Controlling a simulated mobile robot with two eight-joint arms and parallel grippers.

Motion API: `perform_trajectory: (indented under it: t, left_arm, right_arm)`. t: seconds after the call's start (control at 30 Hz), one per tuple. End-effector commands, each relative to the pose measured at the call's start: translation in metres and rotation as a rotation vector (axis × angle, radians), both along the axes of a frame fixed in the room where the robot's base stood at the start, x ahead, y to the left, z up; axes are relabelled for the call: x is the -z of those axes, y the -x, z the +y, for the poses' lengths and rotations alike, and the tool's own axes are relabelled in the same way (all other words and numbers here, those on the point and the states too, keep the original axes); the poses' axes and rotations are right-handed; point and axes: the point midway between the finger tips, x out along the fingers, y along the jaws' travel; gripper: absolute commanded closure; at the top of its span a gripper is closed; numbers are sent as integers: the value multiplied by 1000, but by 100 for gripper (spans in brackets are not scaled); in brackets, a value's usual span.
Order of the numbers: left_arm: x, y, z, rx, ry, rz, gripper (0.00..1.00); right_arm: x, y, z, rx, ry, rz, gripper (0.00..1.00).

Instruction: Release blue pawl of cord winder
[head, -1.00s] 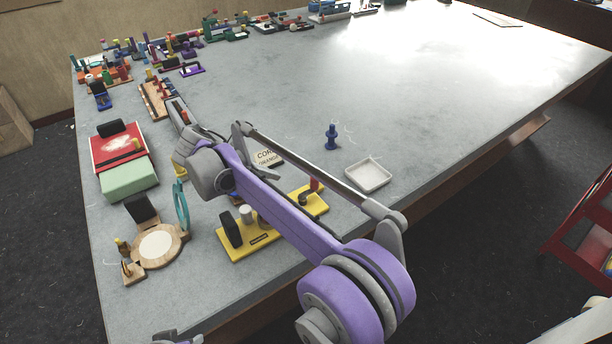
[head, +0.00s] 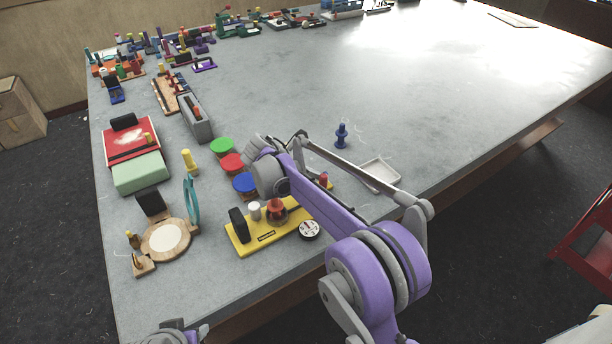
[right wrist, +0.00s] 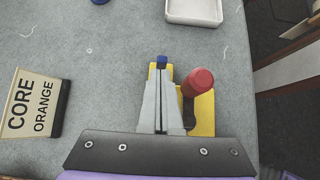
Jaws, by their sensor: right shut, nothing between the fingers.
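The cord winder has a yellow base (head: 240,241) near the table's front edge, with a black block, a white post and a red-brown spool (head: 277,211) on it. Its red knob (head: 323,179) also shows in the right wrist view (right wrist: 203,80). A small blue part (right wrist: 161,60), which looks like the pawl, shows just past the fingertips of my right gripper (right wrist: 161,72). That gripper is shut and empty, over the yellow base. I cannot tell whether it touches the blue part. In the head view my right arm hides the fingertips and the pawl.
Green (head: 222,145), red (head: 232,163) and blue (head: 245,182) discs lie left of my right wrist. A white tray (head: 381,174) and a blue peg (head: 341,136) stand beyond the arm. A "CORE ORANGE" sign (right wrist: 33,103) stands left of the gripper. The table's middle is clear.

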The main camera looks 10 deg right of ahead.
Motion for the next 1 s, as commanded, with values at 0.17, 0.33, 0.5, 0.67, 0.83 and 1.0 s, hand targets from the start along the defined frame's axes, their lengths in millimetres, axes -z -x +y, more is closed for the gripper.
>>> perform_trajectory:
  t: [0.17,0.33,0.5,0.67,0.83,1.0]
  left_arm:
    - [0,0,0,0,0,0,50]
    - [0,0,0,0,0,0,50]
    - [-1,0,0,0,0,-1,50]
    - [-3,-1,0,0,0,-2,50]
    - [-4,-1,0,0,0,-3,50]
    - [-6,-2,0,0,0,-3,50]
  right_arm:
    - [0,-1,-2,0,0,0,100]
    - [0,0,-2,0,0,0,100]
    - [-1,-1,-3,1,-12,4,100]
    - [-2,-1,-5,2,-44,17,100]
    - [-3,-2,-6,1,-65,24,100]
    - [-4,-2,-7,1,-91,33,100]
